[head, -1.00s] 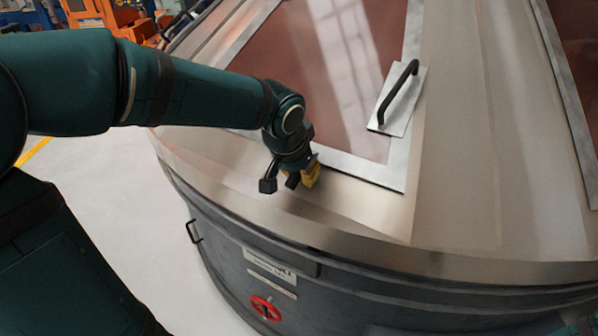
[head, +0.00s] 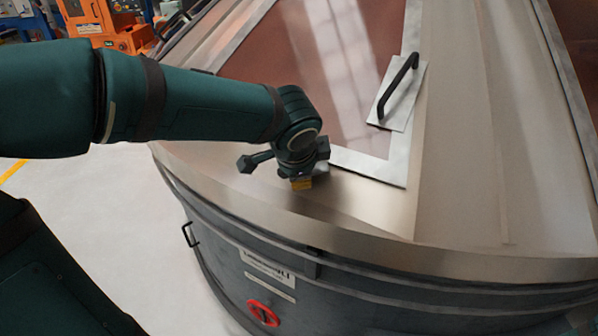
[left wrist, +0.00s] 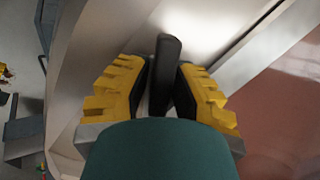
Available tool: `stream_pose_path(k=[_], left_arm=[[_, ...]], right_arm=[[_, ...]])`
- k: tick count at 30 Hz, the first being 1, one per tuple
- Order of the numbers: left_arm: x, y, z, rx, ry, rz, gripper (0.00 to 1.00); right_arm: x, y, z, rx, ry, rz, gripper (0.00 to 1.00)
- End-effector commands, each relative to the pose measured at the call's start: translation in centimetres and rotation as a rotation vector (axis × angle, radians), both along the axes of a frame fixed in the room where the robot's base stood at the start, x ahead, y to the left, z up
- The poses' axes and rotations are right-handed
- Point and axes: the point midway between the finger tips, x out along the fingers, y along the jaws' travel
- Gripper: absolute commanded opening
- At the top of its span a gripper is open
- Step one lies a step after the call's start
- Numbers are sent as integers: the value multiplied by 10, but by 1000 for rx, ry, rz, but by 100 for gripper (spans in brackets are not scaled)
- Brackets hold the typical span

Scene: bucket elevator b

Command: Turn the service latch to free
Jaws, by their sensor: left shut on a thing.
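My left gripper (head: 301,184) is low over the metal rim of the big round housing, just left of the red-brown window's lower corner. In the left wrist view its two yellow-padded fingers (left wrist: 160,75) are closed around a black upright lever (left wrist: 169,55), which appears to be the service latch. The lever's top sticks out beyond the fingers and leans slightly. Its base is hidden behind my gripper. In the head view the wrist and fingers hide the latch. My right gripper is not in view.
A black bar handle (head: 398,86) on a pale plate stands at the window's right edge. A red round knob (head: 263,313) and a label plate (head: 268,266) are on the housing's dark side. Clear floor (head: 120,220) lies to the left; orange equipment (head: 105,25) stands behind.

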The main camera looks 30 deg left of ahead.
Motion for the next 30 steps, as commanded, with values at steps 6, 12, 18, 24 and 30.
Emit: stream_pose_path(k=[6,12,18,24,30], left_arm=[[-2,-1,-4,120,8,-166,0],[-3,-1,-5,215,12,-301,0],[-4,-1,-5,288,12,-401,0],[-5,-1,-5,333,14,-464,0],[-5,-1,-5,352,15,-491,0]], right_arm=[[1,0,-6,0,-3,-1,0],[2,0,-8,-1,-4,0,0],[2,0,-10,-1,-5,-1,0],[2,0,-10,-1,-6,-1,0],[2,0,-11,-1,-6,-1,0]])
